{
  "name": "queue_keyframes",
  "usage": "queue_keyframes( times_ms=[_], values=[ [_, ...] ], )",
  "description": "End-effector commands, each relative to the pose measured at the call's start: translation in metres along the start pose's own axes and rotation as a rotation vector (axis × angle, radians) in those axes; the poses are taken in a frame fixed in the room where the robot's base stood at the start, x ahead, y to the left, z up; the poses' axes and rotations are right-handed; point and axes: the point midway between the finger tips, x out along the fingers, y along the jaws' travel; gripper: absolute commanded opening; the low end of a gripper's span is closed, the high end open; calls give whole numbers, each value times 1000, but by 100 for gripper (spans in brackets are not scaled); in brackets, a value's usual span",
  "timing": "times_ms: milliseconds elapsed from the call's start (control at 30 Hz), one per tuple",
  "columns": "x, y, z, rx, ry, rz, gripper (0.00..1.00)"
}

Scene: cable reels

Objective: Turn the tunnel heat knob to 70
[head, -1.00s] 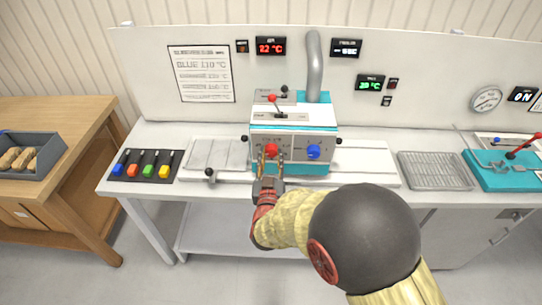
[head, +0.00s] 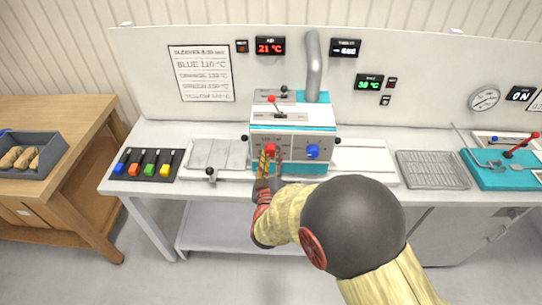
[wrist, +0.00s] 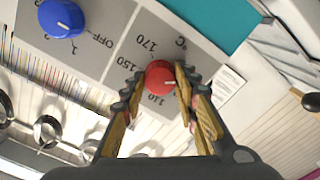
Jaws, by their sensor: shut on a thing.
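My gripper (wrist: 156,84) is shut on a red knob (wrist: 160,76) on the front panel of the white and teal machine (head: 318,118). Its fingers sit on both sides of the knob. In the head view the red knob (head: 270,149) shows between the fingers. A white pointer mark on it faces lower right in the wrist view. The scale around it reads 110, 150 and 170 °C, partly covered by the fingers. A blue knob (wrist: 62,18) with an OFF mark is beside it; it also shows in the head view (head: 312,151). No readable label tells which knob is tunnel heat.
A red display (head: 271,45) reads about 21 °C and a green one (head: 369,82) about 30 °C. A red-tipped lever (head: 272,99) stands on the machine top. A row of coloured switches (head: 149,164) lies left, a wire rack (head: 433,169) right.

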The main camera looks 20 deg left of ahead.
Motion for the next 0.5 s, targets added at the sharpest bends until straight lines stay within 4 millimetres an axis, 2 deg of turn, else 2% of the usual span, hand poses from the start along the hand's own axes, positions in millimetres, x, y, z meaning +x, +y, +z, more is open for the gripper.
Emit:
queue_keyframes(
  times_ms=[333, 367, 500],
  values=[
    [0, -1, 1, -4, -2, -2, 5],
    [0, -1, 1, -4, -2, -2, 31],
    [0, -1, 1, -3, -1, -2, 39]
  ],
)
